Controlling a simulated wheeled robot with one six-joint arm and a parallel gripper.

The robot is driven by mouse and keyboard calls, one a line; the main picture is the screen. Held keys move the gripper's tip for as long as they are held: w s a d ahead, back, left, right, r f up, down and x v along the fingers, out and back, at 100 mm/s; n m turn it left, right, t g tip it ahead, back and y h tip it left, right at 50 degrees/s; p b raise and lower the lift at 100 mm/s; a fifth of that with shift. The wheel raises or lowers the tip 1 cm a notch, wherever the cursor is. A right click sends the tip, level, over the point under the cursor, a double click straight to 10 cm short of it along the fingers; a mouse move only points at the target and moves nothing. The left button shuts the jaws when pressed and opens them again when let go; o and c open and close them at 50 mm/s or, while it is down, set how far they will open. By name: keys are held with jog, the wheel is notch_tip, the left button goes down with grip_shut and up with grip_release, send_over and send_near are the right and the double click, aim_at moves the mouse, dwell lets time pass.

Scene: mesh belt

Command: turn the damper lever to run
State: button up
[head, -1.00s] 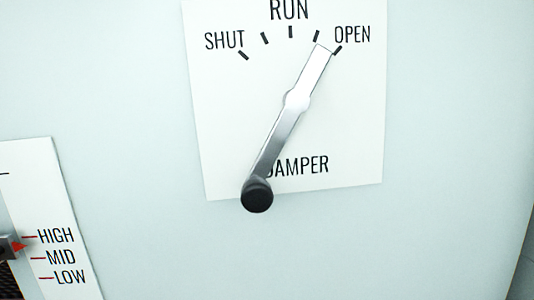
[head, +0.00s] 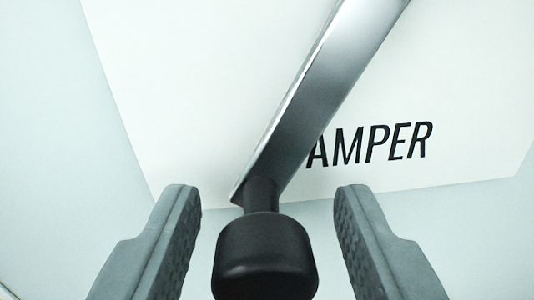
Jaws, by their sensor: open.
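The damper lever (head: 318,100) is a flat silver bar that slants from lower left to upper right across a white dial plate (head: 200,90). A black knob (head: 265,258) sits on its lower end, at the bottom middle of the view. My gripper (head: 262,200) is open, with one grey finger on each side of the knob and a gap between each finger and the knob. The letters "AMPER" show on the plate to the right of the bar. The lever's upper tip and the SHUT, RUN and OPEN marks are out of view.
The pale panel (head: 60,150) around the plate is flat and bare in view. No other object stands close to the fingers.

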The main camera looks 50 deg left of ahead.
aim_at(361, 175)
jog(key=shift+w+a, duration=0.4)
jog(key=shift+a, duration=0.05)
grip_shut()
jog(key=shift+w+d+f+n, duration=0.25)
jog(key=shift+w+d+n, duration=0.25)
jog(key=shift+n, duration=0.4)
jog(key=shift+w+d+f+n, duration=0.3)
jog(key=shift+w+n, duration=0.25)
jog(key=shift+n, duration=0.35)
jog(key=shift+w+d+n, duration=0.6)
jog(key=shift+w+n, duration=0.1)
jog(key=shift+n, duration=0.6)
